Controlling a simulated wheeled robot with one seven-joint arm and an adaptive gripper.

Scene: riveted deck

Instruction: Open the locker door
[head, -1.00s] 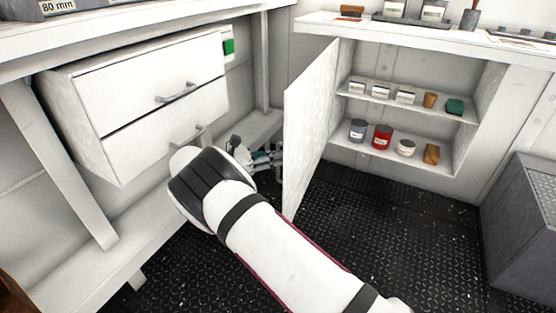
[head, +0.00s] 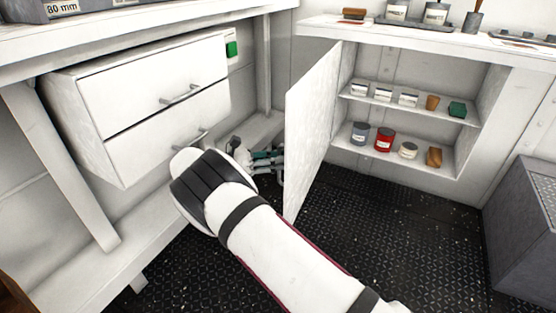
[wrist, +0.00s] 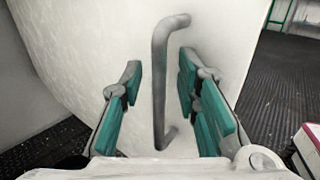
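The white locker door (head: 312,125) stands swung wide open in the head view, hinged at the left side of the locker (head: 480,135). Its outer face with a grey bar handle (wrist: 160,85) fills much of the wrist view. My gripper (head: 268,162) is low on the left of the door, on its outer side, partly hidden by my arm and the door. In the wrist view my gripper (wrist: 160,82) has its green-padded fingers apart, one on each side of the handle, with gaps between pads and handle.
Inside the locker, shelves (head: 410,100) hold small boxes, jars and cups. A white drawer unit (head: 150,105) hangs under the bench at left. A grey bin (head: 525,225) stands at right. Dark riveted floor (head: 390,250) lies clear in front of the locker.

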